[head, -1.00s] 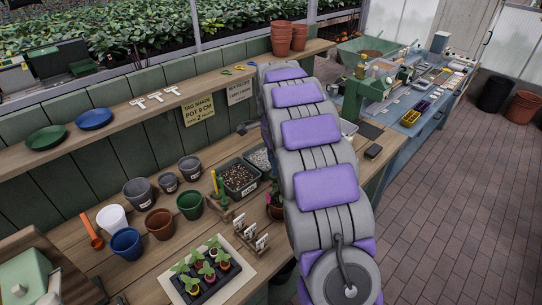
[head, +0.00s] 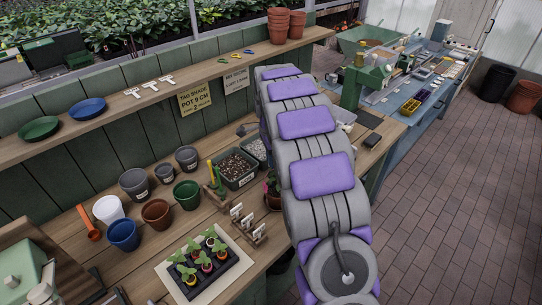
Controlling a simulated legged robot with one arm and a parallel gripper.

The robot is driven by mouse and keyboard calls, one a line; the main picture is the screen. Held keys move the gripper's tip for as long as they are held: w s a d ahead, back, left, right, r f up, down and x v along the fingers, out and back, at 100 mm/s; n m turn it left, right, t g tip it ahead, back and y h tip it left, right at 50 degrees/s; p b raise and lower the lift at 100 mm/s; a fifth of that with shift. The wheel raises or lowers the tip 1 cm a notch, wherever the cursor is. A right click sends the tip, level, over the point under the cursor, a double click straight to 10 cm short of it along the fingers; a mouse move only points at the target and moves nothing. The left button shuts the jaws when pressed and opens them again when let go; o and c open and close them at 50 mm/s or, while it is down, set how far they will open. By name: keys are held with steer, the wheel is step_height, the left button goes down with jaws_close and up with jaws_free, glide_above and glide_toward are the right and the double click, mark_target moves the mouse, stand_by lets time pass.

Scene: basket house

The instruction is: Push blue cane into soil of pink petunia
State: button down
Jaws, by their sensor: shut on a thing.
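My arm reaches from the lower right up over the bench, and its far end bends out of sight behind its own links. My gripper is hidden there. I cannot see the blue cane. A terracotta pot (head: 273,202) with a plant, showing a little pink, stands just left of my arm and is partly covered by it. It may be the pink petunia; its soil is not clear. A yellow cane (head: 211,172) and a green cane (head: 219,181) stand upright in a small wooden holder (head: 215,203) left of that pot.
A green tub of dark soil mix (head: 238,183) stands behind the pot. Several empty pots, including a blue pot (head: 123,236), stand to the left. A seedling tray (head: 205,288) and a label rack (head: 246,231) are in front. A shelf (head: 180,78) runs above the bench.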

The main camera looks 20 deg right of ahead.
steer(key=shift+a, duration=0.1)
steer(key=shift+a, duration=0.2)
steer(key=c, duration=1.1)
jaws_free()
steer(key=shift+d, duration=0.15)
step_height(320, 180, up, 17)
steer(key=p, duration=0.3)
steer(key=shift+a+r, duration=0.15)
steer(key=shift+a, duration=0.05)
steer(key=shift+w, duration=0.1)
